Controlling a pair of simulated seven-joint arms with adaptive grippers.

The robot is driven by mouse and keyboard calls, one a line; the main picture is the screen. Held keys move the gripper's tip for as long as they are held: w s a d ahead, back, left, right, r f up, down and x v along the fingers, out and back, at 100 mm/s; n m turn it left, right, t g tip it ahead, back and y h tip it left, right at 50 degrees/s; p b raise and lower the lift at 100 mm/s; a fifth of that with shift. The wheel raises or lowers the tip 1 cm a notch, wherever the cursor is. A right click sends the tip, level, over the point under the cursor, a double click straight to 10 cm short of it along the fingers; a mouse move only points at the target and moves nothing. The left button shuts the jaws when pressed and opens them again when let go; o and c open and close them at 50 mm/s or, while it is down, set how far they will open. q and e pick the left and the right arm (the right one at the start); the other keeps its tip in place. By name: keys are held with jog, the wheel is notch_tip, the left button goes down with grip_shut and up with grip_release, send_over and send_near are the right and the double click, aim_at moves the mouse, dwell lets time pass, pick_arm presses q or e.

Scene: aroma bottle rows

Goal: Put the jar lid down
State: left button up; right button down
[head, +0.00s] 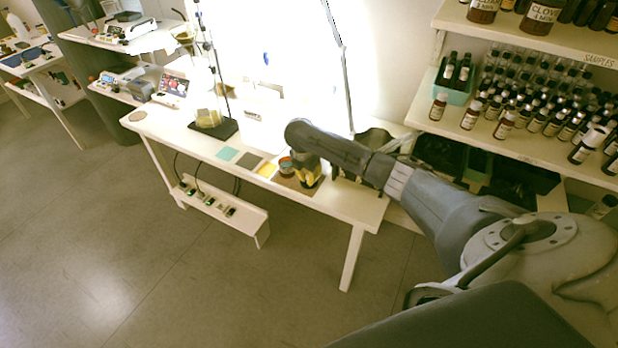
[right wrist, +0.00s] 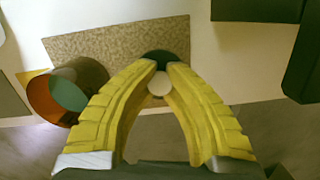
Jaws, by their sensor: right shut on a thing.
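My right gripper (head: 308,178) points down over the brown mat on the white table. In the right wrist view its yellow fingers (right wrist: 160,68) are shut on the jar lid, which shows as a dark disc (right wrist: 159,55) with a pale round knob between the fingertips. The lid is over the mat; I cannot tell whether it touches it. The open amber jar (right wrist: 68,92) stands just left of the fingers, at the mat's edge, and also shows in the head view (head: 286,164). The lid is hidden in the head view. My left gripper is not in view.
The speckled brown mat (right wrist: 110,45) has bare room left of the lid. Yellow (head: 266,170), grey (head: 248,161) and teal (head: 227,153) squares lie along the table's front edge. A stand (head: 215,130) is farther left. Shelves of bottles (head: 520,125) are at the right.

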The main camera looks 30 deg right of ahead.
jog(key=shift+f, duration=0.1)
jog(key=c, duration=1.5)
grip_release()
